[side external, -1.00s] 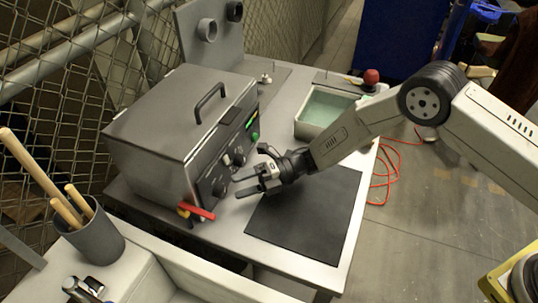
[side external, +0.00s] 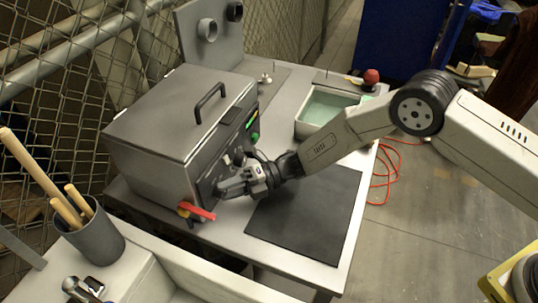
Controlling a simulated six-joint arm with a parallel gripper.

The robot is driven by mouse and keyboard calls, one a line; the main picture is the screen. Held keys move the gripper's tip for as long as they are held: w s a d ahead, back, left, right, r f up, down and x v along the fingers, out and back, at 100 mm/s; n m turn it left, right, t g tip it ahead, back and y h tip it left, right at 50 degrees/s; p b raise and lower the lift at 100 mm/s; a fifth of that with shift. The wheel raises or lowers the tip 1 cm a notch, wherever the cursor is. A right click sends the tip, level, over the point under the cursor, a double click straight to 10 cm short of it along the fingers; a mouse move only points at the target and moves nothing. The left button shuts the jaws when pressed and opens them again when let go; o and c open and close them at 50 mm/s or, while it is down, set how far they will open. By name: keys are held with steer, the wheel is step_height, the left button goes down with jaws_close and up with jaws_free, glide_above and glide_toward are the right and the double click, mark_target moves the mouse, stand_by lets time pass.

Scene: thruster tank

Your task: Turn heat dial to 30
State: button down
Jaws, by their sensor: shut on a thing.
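The steel tank (side external: 160,150) stands on the bench with its lid shut and its dark control panel facing right. My gripper (side external: 221,189) is at the lower part of this panel, with its jaws shut on a dial there. The jaws hide this dial, and I cannot read its label or setting. Another black dial (side external: 238,158) sits higher on the panel, clear of the jaws. A green button (side external: 254,138) and a lit display (side external: 251,119) are further up the panel.
A red-handled valve (side external: 197,211) sticks out at the tank's lower front corner, close to my gripper. A black mat (side external: 305,215) lies under my arm. A tray of greenish liquid (side external: 322,108) stands behind it. A cup of wooden sticks (side external: 95,240) is at left.

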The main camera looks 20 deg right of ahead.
steer(key=shift+f+m+y, duration=0.15)
steer(key=shift+m+y, duration=0.85)
steer(key=shift+m, duration=0.2)
steer(key=shift+c, duration=1.1)
jaws_free()
